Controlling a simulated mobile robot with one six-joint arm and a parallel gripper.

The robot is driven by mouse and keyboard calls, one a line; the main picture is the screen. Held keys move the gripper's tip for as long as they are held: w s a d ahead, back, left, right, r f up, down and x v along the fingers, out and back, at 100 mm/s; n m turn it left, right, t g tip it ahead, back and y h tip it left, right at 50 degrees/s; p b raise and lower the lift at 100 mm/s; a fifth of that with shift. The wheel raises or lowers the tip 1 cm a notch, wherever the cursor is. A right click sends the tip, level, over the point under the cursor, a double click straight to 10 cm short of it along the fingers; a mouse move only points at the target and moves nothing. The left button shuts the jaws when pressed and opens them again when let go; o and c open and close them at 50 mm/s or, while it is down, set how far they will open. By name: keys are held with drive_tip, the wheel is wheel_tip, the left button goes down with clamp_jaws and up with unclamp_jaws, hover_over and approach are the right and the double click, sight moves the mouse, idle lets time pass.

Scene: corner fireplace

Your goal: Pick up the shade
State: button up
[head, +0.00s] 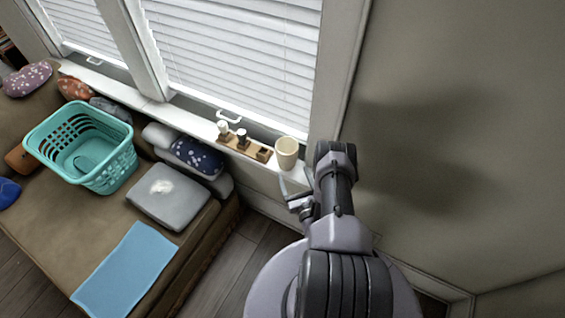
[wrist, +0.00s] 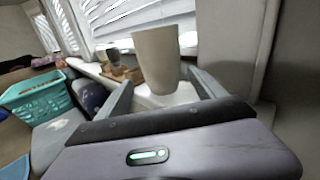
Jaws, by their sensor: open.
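The shade appears to be the cream, tapered, cup-like piece (head: 287,152) standing upright at the right end of the white window sill. It also shows in the wrist view (wrist: 157,58), wider at the top than at the bottom. My gripper (head: 292,187) is in front of the sill, just below the shade in the head view. In the wrist view my gripper (wrist: 161,80) is open, with one finger to each side of the shade's lower part. I see no finger touching it. How far the fingertips reach along its sides is hard to tell.
A wooden holder (head: 245,147) with small items stands on the sill left of the shade. Window blinds (head: 235,60) are behind it and a bare wall (head: 450,130) is to the right. A teal basket (head: 108,178), pillows and a grey cushion (head: 170,203) lie on the brown seat.

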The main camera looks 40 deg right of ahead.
sight(289, 163)
drive_tip(key=b+x, duration=0.4)
drive_tip(key=x, duration=0.5)
drive_tip(key=shift+d+b, duration=0.1)
drive_tip(key=shift+b, duration=0.2)
drive_tip(key=shift+r, duration=0.1)
drive_tip(key=c, duration=0.7)
